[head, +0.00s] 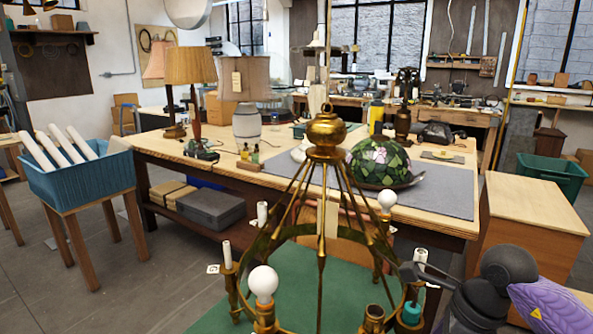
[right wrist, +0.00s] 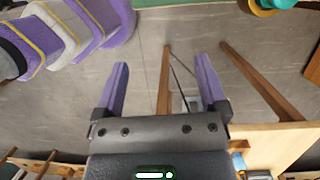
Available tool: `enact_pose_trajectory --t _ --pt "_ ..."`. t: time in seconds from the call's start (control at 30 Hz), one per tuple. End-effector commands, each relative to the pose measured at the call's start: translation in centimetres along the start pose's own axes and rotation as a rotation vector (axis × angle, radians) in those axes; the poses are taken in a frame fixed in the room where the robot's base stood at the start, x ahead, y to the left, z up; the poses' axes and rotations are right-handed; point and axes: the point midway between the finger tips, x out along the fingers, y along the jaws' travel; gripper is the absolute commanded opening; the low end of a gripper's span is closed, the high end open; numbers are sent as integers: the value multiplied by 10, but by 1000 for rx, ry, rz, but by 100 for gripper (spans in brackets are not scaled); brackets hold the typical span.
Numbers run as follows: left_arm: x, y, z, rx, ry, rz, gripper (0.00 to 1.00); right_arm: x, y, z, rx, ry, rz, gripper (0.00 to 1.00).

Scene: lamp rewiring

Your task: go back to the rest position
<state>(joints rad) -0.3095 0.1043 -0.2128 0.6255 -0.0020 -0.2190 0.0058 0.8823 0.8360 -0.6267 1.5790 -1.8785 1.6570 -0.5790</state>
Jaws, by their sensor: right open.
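My right gripper (right wrist: 160,62) is open in the right wrist view. Its two purple fingers stand wide apart with nothing between them, only grey floor and wooden legs behind. In the head view my right arm comes in at the lower right, beside the brass chandelier (head: 325,134); the gripper's fingers cannot be made out there. The chandelier carries white bulbs (head: 263,281), white candle sleeves (head: 227,254) and a teal piece (head: 411,312) on its ring. My left gripper is not in view.
A workbench (head: 400,212) with lamps and a stained-glass shade (head: 378,162) stands behind the chandelier. A blue bin (head: 85,180) of white tubes stands at left on a wooden stand. A wooden cabinet (head: 530,225) is at right. Open floor lies at lower left.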

Motion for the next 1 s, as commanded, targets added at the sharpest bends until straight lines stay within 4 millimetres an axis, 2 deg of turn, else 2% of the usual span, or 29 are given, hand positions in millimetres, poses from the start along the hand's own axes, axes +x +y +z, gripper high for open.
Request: enact_pose_trajectory --t 0.1,0.17,0.37,0.47,0.5,0.57,0.63,0.67,0.7,0.77,0.8,0.83,0.87,0.9,1.0 --pt "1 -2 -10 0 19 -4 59 12 13 23 -6 -124 34 92" --pt "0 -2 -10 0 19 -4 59 17 22 38 -4 -204 57 92" --pt "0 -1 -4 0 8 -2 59 23 67 106 86 -616 205 92" --pt "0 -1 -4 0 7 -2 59 8 93 143 237 -913 334 92" --pt "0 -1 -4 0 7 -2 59 -3 100 155 332 -1042 395 92" --pt "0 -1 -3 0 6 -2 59 -22 104 167 529 -1249 500 92" --pt "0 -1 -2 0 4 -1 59 -45 94 166 878 -1500 638 92" --pt "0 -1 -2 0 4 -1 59 -50 84 157 1074 -1597 695 92" --pt "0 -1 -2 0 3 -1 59 -50 70 137 1371 -1702 757 92" --pt "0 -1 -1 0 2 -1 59 -31 54 97 1843 -1782 804 92" --pt "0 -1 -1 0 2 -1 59 -11 51 70 2144 -1783 803 92" --pt "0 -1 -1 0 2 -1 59 5 54 50 2351 -1762 785 92" --pt "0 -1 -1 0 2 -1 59 19 59 33 -2507 1709 -752 92" --pt "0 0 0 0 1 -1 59 37 69 14 -2499 1516 -652 92" --pt "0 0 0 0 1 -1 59 72 103 -24 -2459 1132 -441 92"
